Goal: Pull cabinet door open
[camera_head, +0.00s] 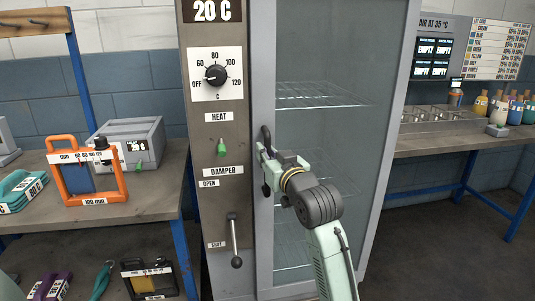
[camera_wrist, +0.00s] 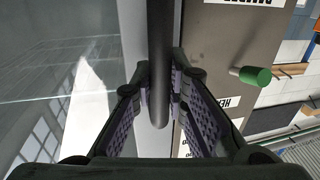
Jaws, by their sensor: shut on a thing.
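The cabinet door (camera_head: 325,55) is a tall glass panel in a grey frame, with wire shelves seen through it. It looks closed against the control panel (camera_head: 232,130) on its left. A dark vertical bar handle (camera_head: 266,134) is on the door's left edge. My gripper (camera_head: 266,162) is at this handle, with the arm reaching in from the lower right. In the wrist view the handle (camera_wrist: 159,45) passes between the purple-padded fingers of my gripper (camera_wrist: 159,85), which are shut on it near its end. The fingers hide part of the handle in the head view.
The panel carries a heat dial (camera_head: 216,75), a green knob (camera_head: 222,147) and a damper lever (camera_head: 235,245). A workbench (camera_head: 120,205) with an orange frame (camera_head: 87,170) stands left. Another bench (camera_head: 455,142) with bottles stands right. Some floor is clear at lower right.

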